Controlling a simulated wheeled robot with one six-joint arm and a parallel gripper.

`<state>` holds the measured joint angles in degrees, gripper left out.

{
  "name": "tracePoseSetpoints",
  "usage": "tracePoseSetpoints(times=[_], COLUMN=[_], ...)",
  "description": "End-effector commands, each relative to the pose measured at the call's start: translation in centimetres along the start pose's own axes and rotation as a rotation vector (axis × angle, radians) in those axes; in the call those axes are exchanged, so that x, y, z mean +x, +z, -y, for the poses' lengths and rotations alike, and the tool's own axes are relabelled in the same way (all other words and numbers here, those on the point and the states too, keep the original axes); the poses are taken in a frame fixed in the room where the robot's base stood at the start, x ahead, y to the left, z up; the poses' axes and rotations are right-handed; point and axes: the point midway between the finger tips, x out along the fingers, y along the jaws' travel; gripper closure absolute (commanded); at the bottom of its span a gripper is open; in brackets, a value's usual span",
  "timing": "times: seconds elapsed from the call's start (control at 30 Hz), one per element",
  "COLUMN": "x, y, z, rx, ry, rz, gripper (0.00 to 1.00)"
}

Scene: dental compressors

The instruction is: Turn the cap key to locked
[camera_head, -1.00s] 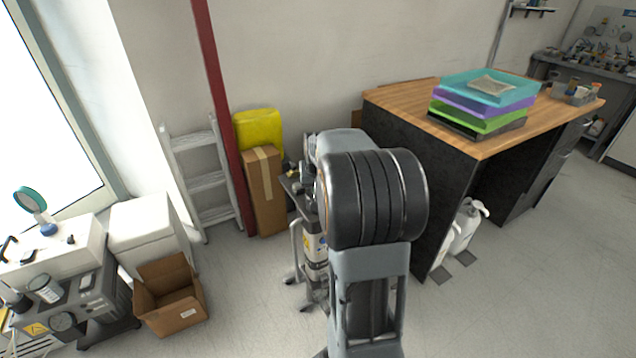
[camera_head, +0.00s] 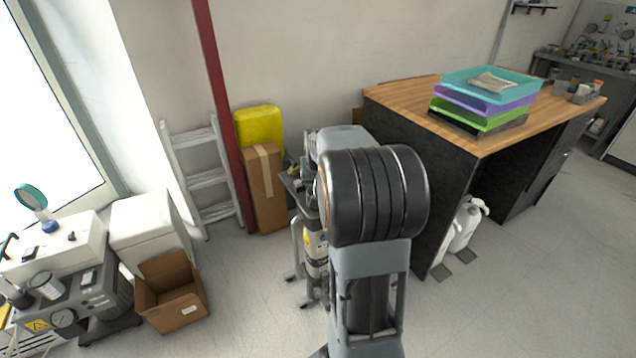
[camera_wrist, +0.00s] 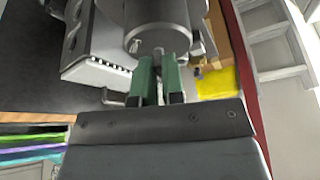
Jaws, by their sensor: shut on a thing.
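In the wrist view, my gripper (camera_wrist: 160,97) has two green fingers close together at the lower face of a grey metal cylinder (camera_wrist: 158,12). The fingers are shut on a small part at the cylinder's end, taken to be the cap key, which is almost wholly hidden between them. Whether it stands at locked cannot be read. In the head view, my arm covers the gripper and the key. A compressor unit (camera_head: 316,247) with a yellow label shows partly to the left of my arm.
A wooden-topped bench (camera_head: 400,98) with stacked trays (camera_head: 484,103) stands at the right. A cardboard box (camera_head: 265,190), yellow container (camera_head: 259,125), red post (camera_head: 219,95) and ladder (camera_head: 207,180) stand behind. An open carton (camera_head: 171,300) lies left.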

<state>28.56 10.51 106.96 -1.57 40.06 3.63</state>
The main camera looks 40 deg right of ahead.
Motion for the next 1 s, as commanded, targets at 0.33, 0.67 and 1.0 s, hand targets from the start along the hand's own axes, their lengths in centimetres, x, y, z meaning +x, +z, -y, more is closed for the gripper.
tracePoseSetpoints(times=[0.33, 0.67, 1.0], x=[0.0, 0.0, -2.3], y=[0.0, 0.0, -0.1], z=[0.0, 0.0, 0.0], rx=[0.0, 0.0, 0.0], ry=[0.0, 0.0, 0.0], rz=[0.0, 0.0, -0.003], gripper=[0.86, 0.65, 0.65])
